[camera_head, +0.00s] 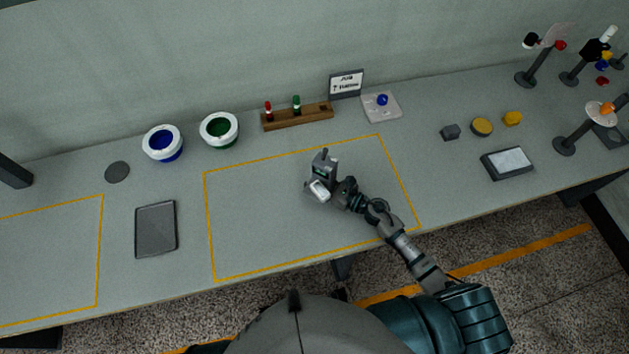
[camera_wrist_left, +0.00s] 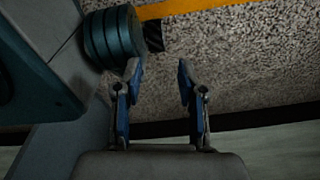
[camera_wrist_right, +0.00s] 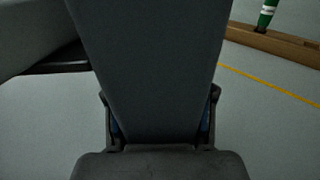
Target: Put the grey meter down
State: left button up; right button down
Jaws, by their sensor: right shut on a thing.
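The grey meter (camera_wrist_right: 150,70) fills the middle of the right wrist view as a tall, broad dark-grey block. My right gripper (camera_head: 324,172) is shut on it, with a finger at each side of its lower end. In the head view they are over the right outlined area; the meter is small and hard to separate from the gripper there. I cannot tell whether the meter touches the table. My left gripper (camera_wrist_left: 159,82) is open and empty, with speckled floor behind it. It does not show in the head view.
The right yellow outline (camera_head: 209,230) encloses bare table around my right gripper. A wooden rack (camera_head: 315,115) with red and green pieces stands behind it. A dark tablet-like plate (camera_head: 156,229) lies left. White-rimmed blue (camera_head: 163,143) and green (camera_head: 219,130) bowls stand back left; small items and stands are right.

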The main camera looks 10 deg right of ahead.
aim_at(332, 191)
jog(key=c, duration=0.5)
grip_release()
jog(key=shift+d, duration=0.2)
jog(key=shift+o, duration=0.5)
jog(key=shift+a, duration=0.45)
jog(key=shift+s+d, duration=0.15)
jog(key=shift+s, duration=0.05)
jog(key=b+v, duration=0.2)
jog(key=v, duration=0.9)
jog(key=shift+d, duration=0.2)
jog(key=shift+s+d, duration=0.15)
pick_arm(q)
jog(key=w+r, duration=0.2)
jog(key=w, duration=0.3)
jog(key=shift+w+d+r, duration=0.2)
jog(key=shift+d+r, duration=0.15)
pick_arm(e)
jog(key=shift+s+r, duration=0.1)
